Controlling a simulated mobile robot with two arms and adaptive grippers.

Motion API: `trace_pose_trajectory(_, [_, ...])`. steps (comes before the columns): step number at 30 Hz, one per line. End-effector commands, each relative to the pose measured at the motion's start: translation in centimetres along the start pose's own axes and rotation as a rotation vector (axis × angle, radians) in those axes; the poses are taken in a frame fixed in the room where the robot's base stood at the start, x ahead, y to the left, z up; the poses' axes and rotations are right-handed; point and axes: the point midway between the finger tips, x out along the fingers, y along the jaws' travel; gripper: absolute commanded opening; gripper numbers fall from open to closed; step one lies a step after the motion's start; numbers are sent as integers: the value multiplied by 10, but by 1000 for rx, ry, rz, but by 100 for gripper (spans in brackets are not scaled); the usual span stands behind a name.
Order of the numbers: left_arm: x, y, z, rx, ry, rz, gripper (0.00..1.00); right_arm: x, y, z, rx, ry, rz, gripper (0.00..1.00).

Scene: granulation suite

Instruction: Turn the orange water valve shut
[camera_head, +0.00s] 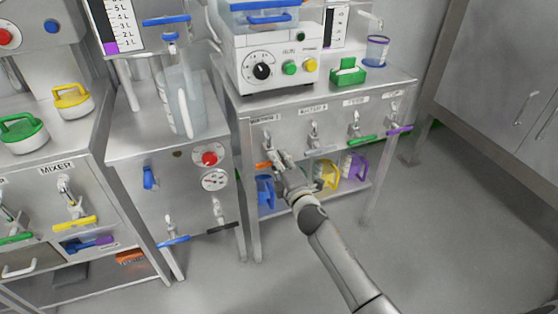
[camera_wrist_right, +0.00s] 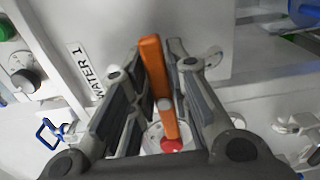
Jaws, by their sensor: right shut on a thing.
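The orange water valve handle (camera_head: 264,166) shows as a small orange end beside my right gripper (camera_head: 281,159), on the front of the right-hand steel bench. My right gripper hides the rest of it in the head view. In the right wrist view the long orange lever (camera_wrist_right: 154,70) stands between the two fingers of my right gripper (camera_wrist_right: 158,62), which is shut on it. A red round part (camera_wrist_right: 171,145) sits at the lever's lower end. The label WATER 1 (camera_wrist_right: 84,72) is on the panel to the left. My left gripper is not in view.
Valves with green (camera_head: 362,139) and purple (camera_head: 399,130) handles sit to the right on the same bench front. Blue (camera_head: 265,190), yellow (camera_head: 327,174) and purple (camera_head: 357,166) jugs stand on the shelf below. The floor (camera_head: 450,220) at right is clear.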

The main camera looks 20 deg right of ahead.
Motion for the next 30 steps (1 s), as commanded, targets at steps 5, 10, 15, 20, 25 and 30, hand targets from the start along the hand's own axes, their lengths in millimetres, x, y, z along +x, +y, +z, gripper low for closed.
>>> trace_pose_trajectory(5, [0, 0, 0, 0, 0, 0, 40, 0, -2, 0, 22, -1, -3, 0])
trace_pose_trajectory(10, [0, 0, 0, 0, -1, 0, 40, 0, -2, 0, 26, -1, -3, 0])
trace_pose_trajectory(15, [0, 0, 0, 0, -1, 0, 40, 0, -2, 0, 25, -1, -3, 0])
trace_pose_trajectory(20, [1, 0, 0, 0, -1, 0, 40, 0, -2, 0, 24, -1, -3, 33])
trace_pose_trajectory(25, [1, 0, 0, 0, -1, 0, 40, 0, -1, 0, 24, 0, -2, 36])
trace_pose_trajectory(30, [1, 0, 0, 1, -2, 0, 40, -1, -1, 0, 23, 0, -1, 36])
